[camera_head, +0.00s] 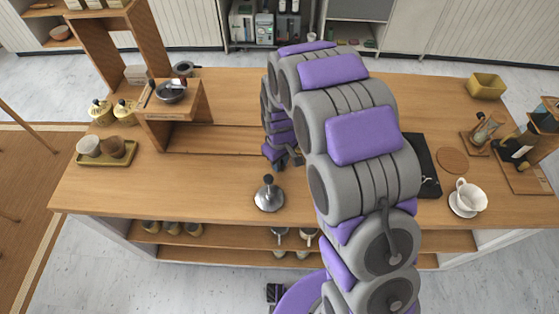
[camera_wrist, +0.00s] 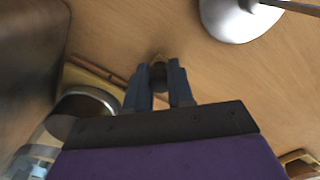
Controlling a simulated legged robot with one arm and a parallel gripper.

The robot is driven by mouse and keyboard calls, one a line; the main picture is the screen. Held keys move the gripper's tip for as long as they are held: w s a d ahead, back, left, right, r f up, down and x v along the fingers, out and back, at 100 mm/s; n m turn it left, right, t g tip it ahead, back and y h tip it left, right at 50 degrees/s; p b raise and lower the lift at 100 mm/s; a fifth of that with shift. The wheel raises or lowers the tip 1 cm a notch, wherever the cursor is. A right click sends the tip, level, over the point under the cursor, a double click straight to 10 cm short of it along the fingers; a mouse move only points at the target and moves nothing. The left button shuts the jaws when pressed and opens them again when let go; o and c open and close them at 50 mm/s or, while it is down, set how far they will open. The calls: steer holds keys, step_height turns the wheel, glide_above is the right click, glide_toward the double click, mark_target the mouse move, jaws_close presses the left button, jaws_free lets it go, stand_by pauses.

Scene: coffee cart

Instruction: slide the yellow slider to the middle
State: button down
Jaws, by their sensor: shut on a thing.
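My gripper (camera_head: 288,160) is low over the counter, right of the wooden stand, partly hidden by my arm. In the wrist view my gripper (camera_wrist: 160,72) is shut on a small brownish knob (camera_wrist: 158,76) with a paler, yellowish edge. Its colour is dim, so I cannot tell for sure that it is the yellow slider. A thin wooden strip (camera_wrist: 96,72) runs beside the fingers. No clearly yellow slider shows in the head view, where my arm covers part of the counter.
The wooden stand (camera_head: 158,132) bears a dark pan (camera_head: 171,92). A tray (camera_head: 127,156) with cups is at the left. A white cup (camera_head: 470,195) is at the right. The front-left counter is clear.

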stand_by(0.4)
steer(key=a+p, duration=0.1)
steer(key=a, duration=0.5)
steer(key=a+p, duration=0.1)
steer(key=a, duration=0.5)
steer(key=a+p, duration=0.2)
steer(key=a, duration=0.4)
steer(key=shift+w, duration=0.35)
steer(key=c, duration=1)
jaws_free()
step_height(320, 180, up, 17)
steer(key=shift+r+p, duration=0.15)
steer(key=shift+p, duration=0.85)
